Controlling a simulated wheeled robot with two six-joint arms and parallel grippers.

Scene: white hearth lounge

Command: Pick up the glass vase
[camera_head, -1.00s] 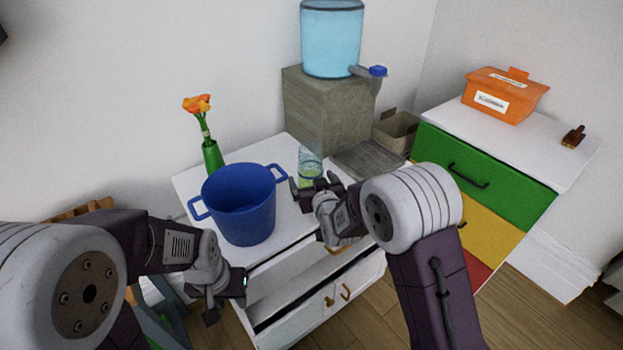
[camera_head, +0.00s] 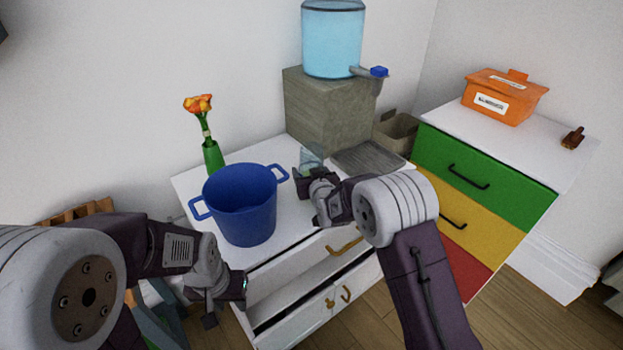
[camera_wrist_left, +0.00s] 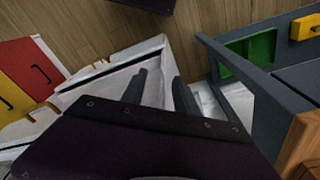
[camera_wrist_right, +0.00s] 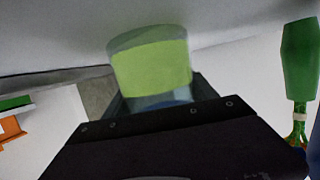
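A clear glass vase with a green band (camera_head: 311,154) stands on the white cabinet top, its lower part hidden behind my right gripper in the head view. My right gripper (camera_head: 317,178) is at the vase. In the right wrist view the vase (camera_wrist_right: 150,65) is between the two fingers, close to both; I cannot tell whether they press on it. My left gripper (camera_head: 228,298) hangs empty in front of the cabinet, and its fingers are apart in the left wrist view (camera_wrist_left: 158,88).
A blue pot (camera_head: 240,205) and a green vase with orange flowers (camera_head: 213,157) stand left of the glass vase. Behind it are a stone block (camera_head: 325,108) with a water dispenser (camera_head: 332,40) and a grey tray (camera_head: 368,158). An open drawer (camera_head: 300,305) juts out below.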

